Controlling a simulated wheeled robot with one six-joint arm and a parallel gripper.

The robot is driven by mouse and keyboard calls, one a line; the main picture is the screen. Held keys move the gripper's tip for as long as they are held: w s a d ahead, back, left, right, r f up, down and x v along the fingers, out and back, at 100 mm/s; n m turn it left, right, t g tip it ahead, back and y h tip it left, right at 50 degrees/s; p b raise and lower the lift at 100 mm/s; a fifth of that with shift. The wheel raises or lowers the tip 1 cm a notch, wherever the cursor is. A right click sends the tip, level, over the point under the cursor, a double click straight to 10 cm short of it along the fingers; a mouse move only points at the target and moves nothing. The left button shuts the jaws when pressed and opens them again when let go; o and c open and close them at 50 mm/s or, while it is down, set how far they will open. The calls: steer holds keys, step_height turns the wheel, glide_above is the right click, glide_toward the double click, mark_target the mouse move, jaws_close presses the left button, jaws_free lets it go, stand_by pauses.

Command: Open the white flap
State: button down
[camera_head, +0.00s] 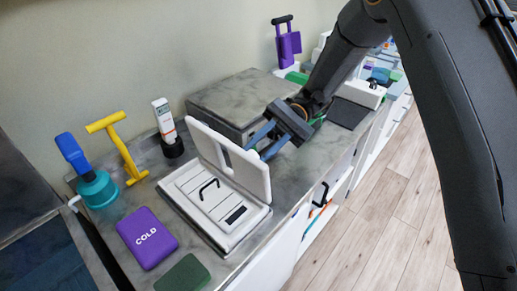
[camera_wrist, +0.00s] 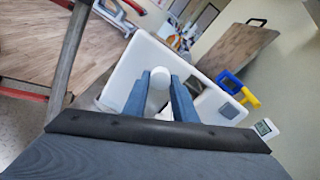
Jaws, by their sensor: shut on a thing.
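The base has a black handle and a small dark window. In the wrist view the flap (camera_wrist: 125,78) fills the middle, with a round white knob (camera_wrist: 158,82) on it. My gripper (camera_head: 262,150) is at the right side of the flap. Its two blue-grey fingers (camera_wrist: 166,98) are closed around the knob in the wrist view. The fingers' exact contact is partly hidden.
A purple COLD pack (camera_head: 146,238) and green block (camera_head: 184,275) lie left of the base. A teal-and-blue tool (camera_head: 98,188), a yellow T-shaped tool (camera_head: 120,150) and a white meter (camera_head: 165,120) stand behind. A grey box (camera_head: 235,98) sits behind the flap.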

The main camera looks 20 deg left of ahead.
stand_by(0.4)
steer(key=c, duration=1.4)
jaws_free()
steer(key=shift+c, duration=0.2)
steer(key=b+v, duration=0.3)
steer(key=v, duration=0.4)
steer(key=shift+w, duration=0.3)
steer(key=shift+d, duration=0.15)
